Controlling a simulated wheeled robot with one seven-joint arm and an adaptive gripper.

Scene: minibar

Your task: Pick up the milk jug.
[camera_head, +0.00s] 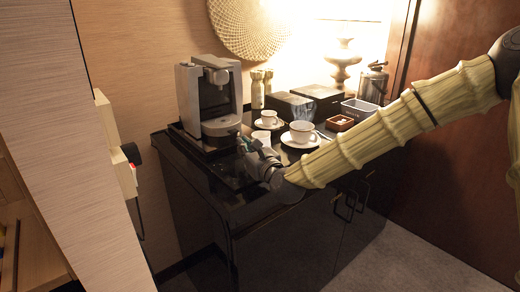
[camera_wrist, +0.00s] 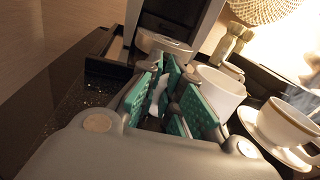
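A white vessel, which looks like the milk jug (camera_wrist: 222,88), stands on the dark counter just right of my gripper (camera_wrist: 172,100) in the wrist view. In the head view the jug (camera_head: 262,139) shows only as a small pale patch behind my gripper (camera_head: 247,150). The teal finger pads are apart. The right pads overlap the jug's left side in the wrist view, and I cannot tell whether they touch it. A narrow pale piece shows between the fingers; I cannot tell whether it is part of the jug.
A coffee machine (camera_head: 209,98) stands behind and left of the gripper. A white cup (camera_head: 302,131) on a saucer (camera_head: 288,141) and another cup (camera_head: 269,117) stand to the right. Black boxes (camera_head: 318,97) stand behind. The counter's front edge lies below my gripper.

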